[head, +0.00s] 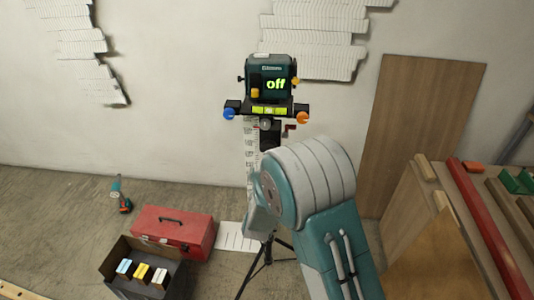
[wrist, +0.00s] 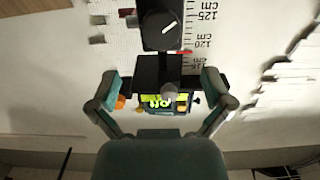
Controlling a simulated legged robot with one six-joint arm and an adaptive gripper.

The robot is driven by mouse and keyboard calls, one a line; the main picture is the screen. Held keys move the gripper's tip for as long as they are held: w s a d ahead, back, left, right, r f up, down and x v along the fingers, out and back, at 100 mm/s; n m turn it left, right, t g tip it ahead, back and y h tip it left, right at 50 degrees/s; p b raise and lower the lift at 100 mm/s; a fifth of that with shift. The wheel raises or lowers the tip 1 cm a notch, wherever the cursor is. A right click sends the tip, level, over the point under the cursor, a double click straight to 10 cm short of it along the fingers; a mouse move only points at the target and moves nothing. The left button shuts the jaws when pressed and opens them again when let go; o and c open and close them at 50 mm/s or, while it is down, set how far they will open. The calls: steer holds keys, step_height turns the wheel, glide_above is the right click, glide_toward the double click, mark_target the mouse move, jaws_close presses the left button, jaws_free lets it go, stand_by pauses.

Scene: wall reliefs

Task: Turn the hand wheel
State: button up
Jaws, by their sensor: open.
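A dark green device (head: 270,78) with a lit "off" display stands on a tripod before the wall. Below it, a bar carries a blue knob (head: 229,113) and an orange knob (head: 302,118). A grey round knob (head: 265,124) sits under the bar. In the wrist view, a round black wheel-like knob (wrist: 161,29) with a white line shows at the top; I cannot tell for sure that it is the hand wheel. My gripper (wrist: 159,76) is open, its fingers apart at either side of the display and a grey ball-like knob (wrist: 169,92). I see no contact.
A scale strip (wrist: 201,25) marked in cm stands behind the black knob. A red toolbox (head: 172,231) and a dark box of coloured blocks (head: 118,250) lie on the floor at left. A wooden board (head: 420,125) leans on the wall at right, beside stacked planks.

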mark_target(269, 147)
steer(key=w, duration=1)
steer(key=shift+w+d, duration=0.15)
steer(key=shift+w, duration=0.15)
steer(key=c, duration=1)
